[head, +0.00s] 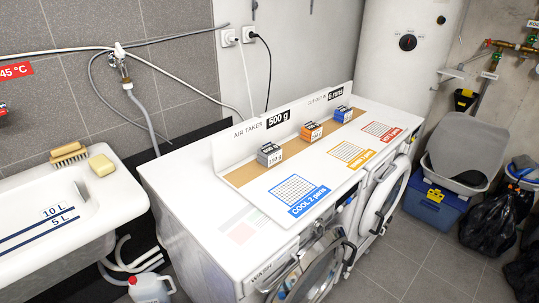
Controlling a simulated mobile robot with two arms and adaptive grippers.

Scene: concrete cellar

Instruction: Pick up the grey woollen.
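A small grey bundle with a printed label, apparently the grey woollen (270,155), sits on a tan strip (238,176) along the back of the white machine top (195,205). It is the nearest in a row of three. An orange bundle (311,132) and a blue bundle (343,114) stand farther along the strip, apart from it. The small print on the grey one reads unclearly, with a weight in grams. Neither of my grippers shows in the head view.
A blue COOL card (296,190), an orange card (354,153) and a red card (382,131) lie before the bundles. An upright white board (250,132) stands behind. Round machine doors (385,195) hang open in front. A sink (110,190) is at left.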

